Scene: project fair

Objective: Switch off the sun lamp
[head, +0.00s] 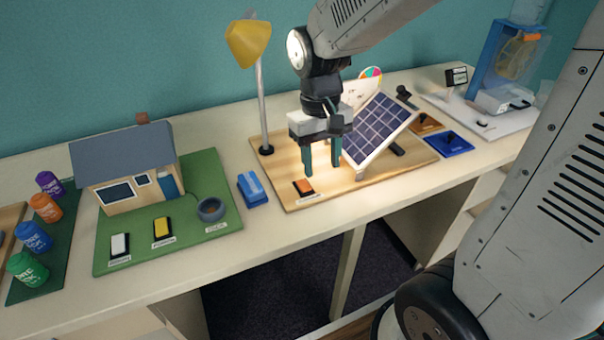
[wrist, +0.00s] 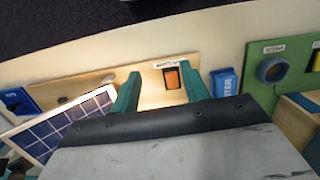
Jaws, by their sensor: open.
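The sun lamp (head: 249,43) has a yellow shade on a grey pole and stands at the back left of a wooden board (head: 275,178). A small orange rocker switch (head: 303,187) in a dark frame sits at the board's front edge, with a label too small to read. The switch also shows in the wrist view (wrist: 172,78), between my two fingers. My gripper (head: 322,174) is open and empty, its green fingers pointing down above the board, just behind and right of the switch. I cannot tell how high the fingertips are. A tilted solar panel (head: 378,128) stands right of my gripper.
A blue block (head: 252,188) lies left of the board. Farther left, a model house (head: 130,172) stands on a green board (head: 199,240) with white and yellow switches and a round grey part. Right of the panel is a blue plate (head: 449,144).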

